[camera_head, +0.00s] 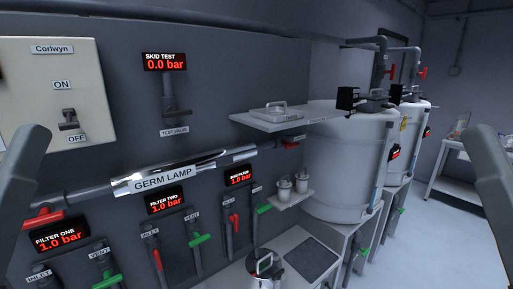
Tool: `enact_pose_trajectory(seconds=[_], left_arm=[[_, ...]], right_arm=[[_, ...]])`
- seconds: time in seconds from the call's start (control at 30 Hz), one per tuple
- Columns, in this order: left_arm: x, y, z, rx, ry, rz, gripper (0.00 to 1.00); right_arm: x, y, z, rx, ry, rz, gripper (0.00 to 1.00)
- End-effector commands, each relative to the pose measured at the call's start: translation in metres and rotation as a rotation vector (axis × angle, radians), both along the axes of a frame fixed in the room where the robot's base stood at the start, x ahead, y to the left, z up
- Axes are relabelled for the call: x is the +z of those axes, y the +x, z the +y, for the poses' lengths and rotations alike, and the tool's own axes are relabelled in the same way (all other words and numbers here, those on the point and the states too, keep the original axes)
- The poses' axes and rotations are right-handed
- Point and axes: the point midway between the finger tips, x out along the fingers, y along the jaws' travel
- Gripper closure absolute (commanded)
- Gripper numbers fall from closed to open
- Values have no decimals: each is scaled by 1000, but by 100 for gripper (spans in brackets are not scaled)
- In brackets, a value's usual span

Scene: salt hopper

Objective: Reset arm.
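A grey part of my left arm rises along the left edge of the head view, and a grey part of my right arm rises along the right edge. Both stand apart from the wall panel and the tanks. The fingertips of both grippers are outside the picture, so neither their state nor anything in them shows.
A wall panel carries a switch box (62,90), a test valve (175,105), a germ lamp (165,178) and several red and green valve handles. A shelf (275,121) holds a lid (270,110). White tanks (340,165) stand right; a lidded pot (268,268) stands below.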

Motion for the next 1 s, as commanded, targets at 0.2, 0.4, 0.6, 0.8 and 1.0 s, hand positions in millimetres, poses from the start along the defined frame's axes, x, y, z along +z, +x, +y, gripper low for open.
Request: enact_pose_trajectory(seconds=[0.2, 0.4, 0.6, 0.8, 1.0], left_arm=[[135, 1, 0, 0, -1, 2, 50], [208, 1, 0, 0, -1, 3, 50], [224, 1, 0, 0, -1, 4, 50], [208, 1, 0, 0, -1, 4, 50], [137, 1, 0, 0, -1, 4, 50]], right_arm=[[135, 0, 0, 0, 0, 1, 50], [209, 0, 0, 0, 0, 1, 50], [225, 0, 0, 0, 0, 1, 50], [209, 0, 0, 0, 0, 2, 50], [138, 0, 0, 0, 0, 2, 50]])
